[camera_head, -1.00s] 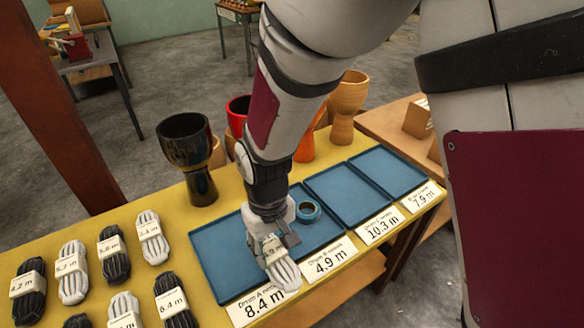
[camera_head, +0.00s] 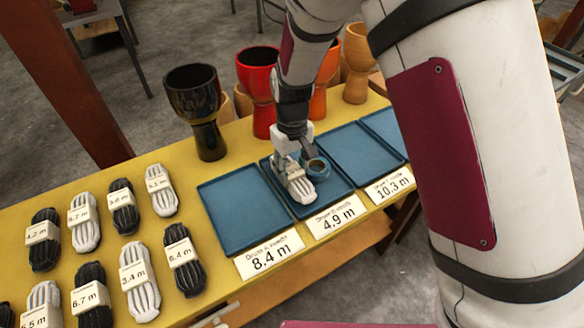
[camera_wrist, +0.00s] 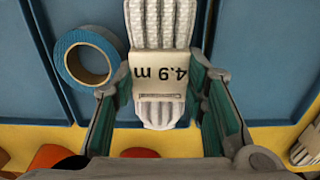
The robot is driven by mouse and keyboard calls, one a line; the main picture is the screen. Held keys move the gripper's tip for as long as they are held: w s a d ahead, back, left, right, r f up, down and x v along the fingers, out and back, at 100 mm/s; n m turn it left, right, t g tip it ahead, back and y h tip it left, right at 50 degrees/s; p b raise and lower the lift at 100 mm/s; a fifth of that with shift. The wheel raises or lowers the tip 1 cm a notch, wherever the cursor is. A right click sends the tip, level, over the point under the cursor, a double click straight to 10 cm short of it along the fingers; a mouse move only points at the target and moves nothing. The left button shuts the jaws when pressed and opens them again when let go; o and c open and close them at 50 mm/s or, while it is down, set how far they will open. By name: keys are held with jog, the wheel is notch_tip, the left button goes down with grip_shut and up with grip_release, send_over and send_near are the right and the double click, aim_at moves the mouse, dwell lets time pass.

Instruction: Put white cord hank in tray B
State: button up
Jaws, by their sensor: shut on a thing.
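The white cord hank (camera_head: 301,188) has a paper band, which reads 4.9 m in the wrist view (camera_wrist: 160,68). My gripper (camera_head: 293,168) is shut on it at the band, with one finger on each side in the wrist view (camera_wrist: 159,82). The hank is over the left part of tray B (camera_head: 334,190), the blue tray behind the 4.9 m card (camera_head: 336,216). I cannot tell whether it touches the tray floor. A blue ring-shaped roll (camera_head: 317,169) lies in tray B, close beside the hank and gripper.
Empty tray A (camera_head: 238,218) is to the left, behind the 8.4 m card (camera_head: 269,254). Another blue tray (camera_head: 358,150) is to the right. Several black and white hanks lie at left. A black drum (camera_head: 198,105) and a red drum (camera_head: 258,85) stand behind the trays.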

aim_at(292, 172)
jog(key=shift+f, duration=0.2)
jog(key=o, duration=1.1)
jog(key=shift+o, duration=0.2)
notch_tip(292, 172, up, 12)
jog(key=p, duration=0.1)
jog(key=shift+r, duration=0.15)
